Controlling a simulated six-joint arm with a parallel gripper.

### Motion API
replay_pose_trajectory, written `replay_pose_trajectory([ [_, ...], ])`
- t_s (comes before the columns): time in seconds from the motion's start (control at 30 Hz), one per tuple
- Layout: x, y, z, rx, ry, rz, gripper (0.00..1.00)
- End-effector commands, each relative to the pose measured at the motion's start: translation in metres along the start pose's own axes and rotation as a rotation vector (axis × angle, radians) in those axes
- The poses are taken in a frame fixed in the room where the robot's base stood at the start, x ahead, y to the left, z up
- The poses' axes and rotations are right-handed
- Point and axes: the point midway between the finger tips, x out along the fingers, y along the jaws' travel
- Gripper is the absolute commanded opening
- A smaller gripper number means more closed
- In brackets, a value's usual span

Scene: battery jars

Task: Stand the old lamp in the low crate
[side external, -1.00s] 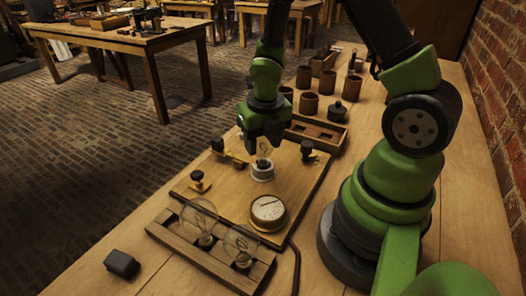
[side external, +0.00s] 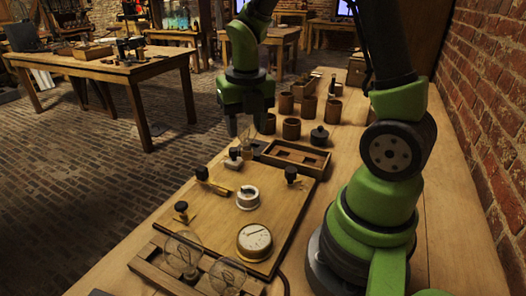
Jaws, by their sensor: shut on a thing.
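My gripper (side external: 246,124) points down over the far edge of the wooden board. It is shut on the old lamp (side external: 246,144), a clear glass bulb that is small and dim here; its lower end is hard to make out. The white round socket (side external: 247,197) on the board stands empty in front of the gripper. A low wooden crate (side external: 318,164) with divided compartments lies just beyond the board, to the right of the gripper. I see no lamp in the part of it that shows.
A round gauge (side external: 254,241) and black-knobbed terminals (side external: 291,174) stand on the board (side external: 215,218). A rack (side external: 160,274) in front holds two clear bulbs. Brown jars (side external: 291,128) and a dark lidded pot (side external: 319,136) stand behind the crate.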

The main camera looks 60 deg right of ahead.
Motion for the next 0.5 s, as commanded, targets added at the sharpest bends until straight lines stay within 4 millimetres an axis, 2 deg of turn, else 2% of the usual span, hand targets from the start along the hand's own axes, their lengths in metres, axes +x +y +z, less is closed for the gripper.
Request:
replay_pose_trajectory([
  [0.17,0.009,-0.036,0.05,0.437,0.01,-0.051,0.19],
  [0.3,0.02,-0.082,0.087,0.854,0.013,-0.103,0.19],
  [0.4,0.026,-0.114,0.104,1.11,0.009,-0.136,0.19],
  [0.5,0.031,-0.138,0.114,1.295,0.003,-0.16,0.19],
])
